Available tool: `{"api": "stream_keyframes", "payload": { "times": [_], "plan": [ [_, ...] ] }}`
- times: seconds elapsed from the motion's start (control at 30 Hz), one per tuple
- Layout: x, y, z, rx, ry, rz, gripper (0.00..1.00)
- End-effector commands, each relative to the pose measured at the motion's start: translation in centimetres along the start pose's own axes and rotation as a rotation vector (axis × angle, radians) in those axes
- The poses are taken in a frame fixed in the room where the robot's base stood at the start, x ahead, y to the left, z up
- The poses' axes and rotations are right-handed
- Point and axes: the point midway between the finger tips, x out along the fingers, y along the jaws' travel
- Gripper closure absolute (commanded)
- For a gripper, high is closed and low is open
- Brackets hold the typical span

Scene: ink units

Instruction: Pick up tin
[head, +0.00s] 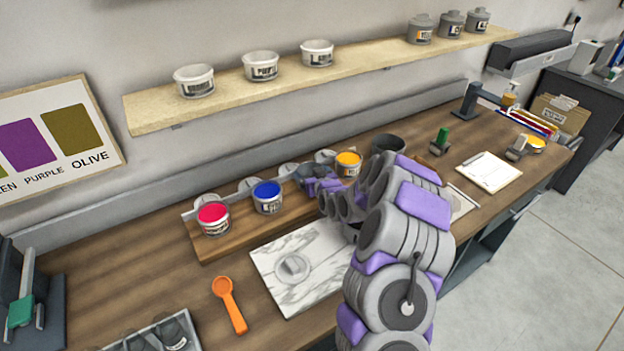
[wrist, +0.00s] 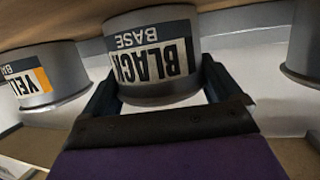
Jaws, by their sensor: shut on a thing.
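The black-base tin (wrist: 150,62) is a grey tin with a white label reading BLACK BASE, upside down in the wrist view. My gripper (wrist: 158,85) is shut on it, with one dark finger on each side. In the head view my gripper (head: 313,178) is at the wooden rack, between the blue tin (head: 267,198) and the yellow tin (head: 348,164). There my gripper and arm mostly hide the held tin. I cannot tell whether its base touches the rack.
A red tin (head: 214,216) stands at the rack's left end. The rack (head: 205,246) has round lids behind the tins. A marble slab (head: 285,245) and an orange spoon (head: 229,304) lie in front. A shelf (head: 150,117) with tubs hangs above.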

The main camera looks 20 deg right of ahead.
Motion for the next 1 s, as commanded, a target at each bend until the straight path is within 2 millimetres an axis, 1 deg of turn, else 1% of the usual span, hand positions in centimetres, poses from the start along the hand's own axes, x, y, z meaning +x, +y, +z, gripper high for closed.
{"api": "stream_keyframes", "payload": {
  "times": [0.03, 0.17, 0.27, 0.47, 0.57, 0.67, 1.0],
  "plan": [
    [0.0, -0.3, 0.5, -0.001, -0.012, -0.005, 0.59],
    [-0.1, -0.3, 0.1, -0.001, -0.011, -0.005, 0.59],
    [-0.4, -0.3, -0.8, -0.002, -0.008, -0.005, 0.59],
    [-1.4, -0.1, -3.8, -0.002, 0.001, -0.002, 0.59],
    [-2.5, -0.9, -3.1, 0.002, -0.005, -0.005, 0.59],
    [-3.6, -1.6, -2.8, -0.001, -0.006, -0.004, 0.59],
    [-9.0, -5.2, -1.9, 0.001, -0.004, -0.003, 0.59]
  ]
}}
